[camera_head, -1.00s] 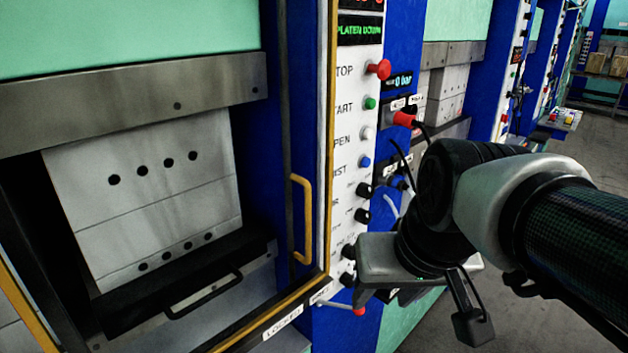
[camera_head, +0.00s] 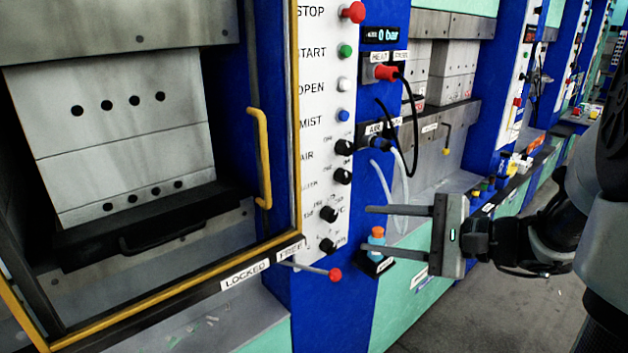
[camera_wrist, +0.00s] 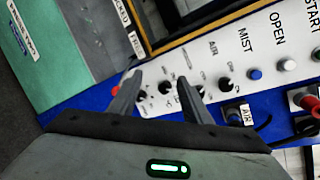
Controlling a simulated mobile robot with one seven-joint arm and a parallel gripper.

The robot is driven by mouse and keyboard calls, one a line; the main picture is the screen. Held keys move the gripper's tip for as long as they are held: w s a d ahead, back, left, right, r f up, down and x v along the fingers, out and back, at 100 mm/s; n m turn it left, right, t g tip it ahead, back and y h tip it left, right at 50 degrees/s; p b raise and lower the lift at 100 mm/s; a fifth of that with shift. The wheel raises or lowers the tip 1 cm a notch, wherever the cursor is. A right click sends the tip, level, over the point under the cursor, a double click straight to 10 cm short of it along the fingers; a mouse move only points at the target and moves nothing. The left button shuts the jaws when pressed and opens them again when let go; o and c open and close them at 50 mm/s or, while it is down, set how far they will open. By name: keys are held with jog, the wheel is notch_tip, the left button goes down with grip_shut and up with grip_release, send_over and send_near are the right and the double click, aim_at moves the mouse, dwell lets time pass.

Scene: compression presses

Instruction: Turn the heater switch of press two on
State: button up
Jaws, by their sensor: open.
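The control panel (camera_head: 312,130) of the near press is a white strip with a column of buttons and black knobs. A label reading PRESS TWO (camera_wrist: 22,40) shows in the wrist view. Below the AIR knob (camera_head: 344,147) sit a second knob (camera_head: 343,176), a third (camera_head: 329,213) and a lowest knob (camera_head: 327,245). Their small labels are too blurred to tell which is the heater switch. My gripper (camera_head: 368,228) is open and empty, fingers pointing left at the lower knobs, apart from the panel. In the wrist view, my gripper (camera_wrist: 158,82) has lower knobs between and beyond its fingers.
A red-tipped lever (camera_head: 334,274) sticks out below the panel. Hoses hang from the red plug (camera_head: 386,73) and the air fitting. The yellow-handled door frame (camera_head: 262,160) stands left. Floor is clear at lower right.

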jog(key=w+d+r+m+t+h, duration=0.1)
jog(key=w+d+m+t, duration=0.1)
jog(key=d+m+t, duration=0.45)
jog(key=n+g, duration=0.1)
jog(key=n, duration=0.1)
send_near(348, 179)
jog(key=b+x, duration=0.1)
jog(key=x, duration=0.7)
jog(key=shift+w+a, duration=0.1)
jog(key=shift+w, duration=0.15)
jog(key=c, duration=1)
jog(key=shift+c, duration=0.2)
